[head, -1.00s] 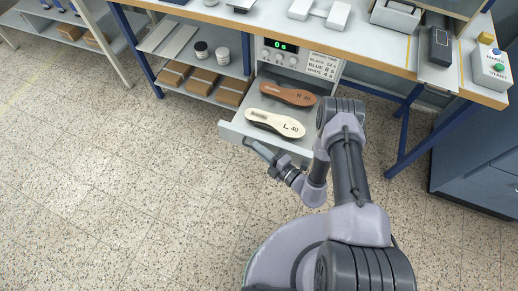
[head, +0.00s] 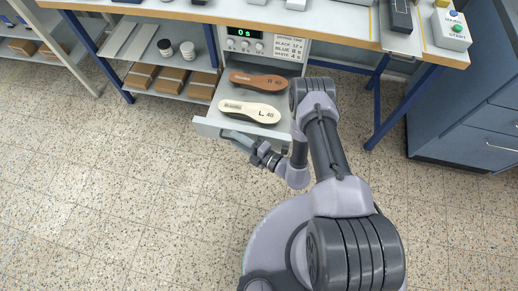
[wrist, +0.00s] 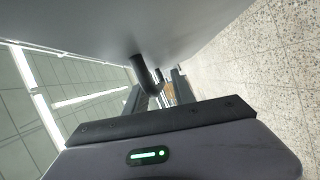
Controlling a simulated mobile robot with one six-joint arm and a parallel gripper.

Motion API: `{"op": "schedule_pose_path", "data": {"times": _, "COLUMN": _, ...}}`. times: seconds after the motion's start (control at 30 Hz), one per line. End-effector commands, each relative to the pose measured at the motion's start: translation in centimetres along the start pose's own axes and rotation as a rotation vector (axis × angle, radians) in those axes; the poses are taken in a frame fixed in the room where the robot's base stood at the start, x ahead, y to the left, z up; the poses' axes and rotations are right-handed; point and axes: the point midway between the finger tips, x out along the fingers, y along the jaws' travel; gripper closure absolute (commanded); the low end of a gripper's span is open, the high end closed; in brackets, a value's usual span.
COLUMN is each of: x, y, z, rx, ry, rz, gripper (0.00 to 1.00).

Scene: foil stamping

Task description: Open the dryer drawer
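The dryer drawer (head: 208,128) is pulled out under the table, below a control panel with a green "0 s" display (head: 245,31). Inside lie a brown insole marked R 40 (head: 258,80) and a cream insole marked L 40 (head: 250,110). My gripper (head: 236,137) is low at the drawer's front face. In the wrist view the grey drawer front fills the top, with a dark bar handle (wrist: 146,72) standing out from it. My gripper's fingers (wrist: 157,95) are apart on either side of the handle, with a gap showing on its right. Contact is unclear.
A shelf (head: 150,82) with cardboard boxes and two jars (head: 165,47) stands left of the drawer. A blue table leg (head: 377,100) and a blue cabinet (head: 470,125) are on the right. A button box (head: 451,30) sits on the table. The speckled floor in front is clear.

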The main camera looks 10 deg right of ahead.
Motion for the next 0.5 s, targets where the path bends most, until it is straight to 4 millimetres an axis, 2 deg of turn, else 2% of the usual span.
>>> {"op": "schedule_pose_path", "data": {"times": 0.17, "x": -2.4, "y": 0.2, "z": 0.1, "rx": 0.003, "ry": -0.006, "rz": -0.001, "gripper": 0.69}}
{"op": "schedule_pose_path", "data": {"times": 0.5, "x": -12.2, "y": 0.3, "z": 0.1, "rx": 0.002, "ry": -0.011, "rz": 0.002, "gripper": 0.69}}
